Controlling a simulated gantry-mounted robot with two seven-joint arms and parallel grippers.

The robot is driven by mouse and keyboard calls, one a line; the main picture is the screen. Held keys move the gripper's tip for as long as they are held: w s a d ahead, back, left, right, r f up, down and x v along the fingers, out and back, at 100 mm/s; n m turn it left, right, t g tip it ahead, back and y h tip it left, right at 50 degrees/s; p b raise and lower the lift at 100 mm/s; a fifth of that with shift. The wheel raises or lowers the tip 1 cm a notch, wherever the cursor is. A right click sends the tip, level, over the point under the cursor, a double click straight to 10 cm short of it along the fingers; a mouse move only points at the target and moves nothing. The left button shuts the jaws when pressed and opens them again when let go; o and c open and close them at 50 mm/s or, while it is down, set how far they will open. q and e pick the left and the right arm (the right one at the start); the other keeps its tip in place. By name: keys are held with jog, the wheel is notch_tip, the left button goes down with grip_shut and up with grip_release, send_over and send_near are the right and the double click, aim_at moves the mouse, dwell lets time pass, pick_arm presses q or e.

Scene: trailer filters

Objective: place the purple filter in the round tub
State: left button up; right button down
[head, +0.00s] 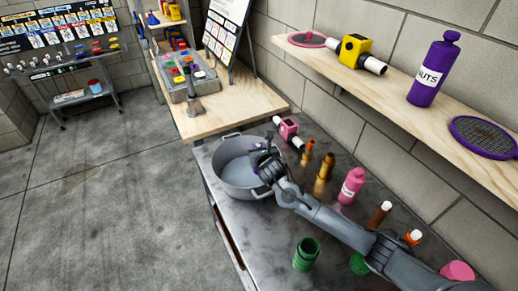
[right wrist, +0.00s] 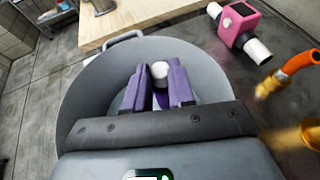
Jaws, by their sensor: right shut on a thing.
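The round tub (head: 234,178) is a wide grey metal pot with side handles, standing on the grey workbench. My right gripper (head: 262,158) reaches over its right side, and in the right wrist view (right wrist: 159,88) its fingers lie within the tub's rim (right wrist: 75,95). It is shut on the purple filter (right wrist: 131,100), whose white pipe end (right wrist: 159,72) shows between the fingers. Most of the filter is hidden by the gripper. I cannot tell whether it touches the tub's floor. My left gripper is out of view.
The shelf holds a yellow filter (head: 355,50) and a purple bottle (head: 433,72).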

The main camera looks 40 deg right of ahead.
jog(key=c, duration=1)
grip_release()
jog(key=shift+f, duration=0.15)
jog(key=shift+o, duration=0.2)
